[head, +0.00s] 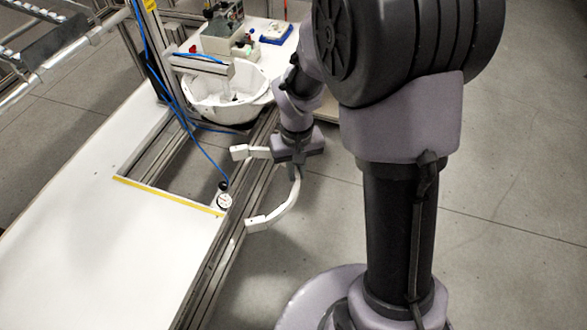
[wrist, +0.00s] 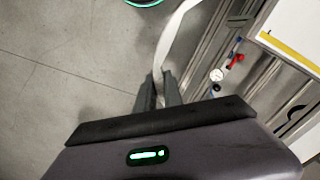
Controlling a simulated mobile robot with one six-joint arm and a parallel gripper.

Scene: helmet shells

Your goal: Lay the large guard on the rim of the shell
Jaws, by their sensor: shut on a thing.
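The large guard (head: 289,205) is a white curved band with block-like ends. My gripper (head: 296,166) is shut on the middle of its curve, and both ends point left in the head view. In the wrist view the white band of the guard (wrist: 174,38) runs up from between the fingers of my gripper (wrist: 159,86); its ends are out of sight there. The shell (head: 228,106) is a white bowl with its opening upward, behind and left of my gripper in the head view. The guard is clear of the shell. A frame part hides some of the shell's rim.
A metal frame (head: 213,67) stands over the shell. A white bench (head: 95,235) with a yellow strip (head: 168,196) lies left of the guard. A small round gauge (head: 224,201) and a blue hose (head: 198,146) are near the guard. Grey floor (head: 490,190) is open at right.

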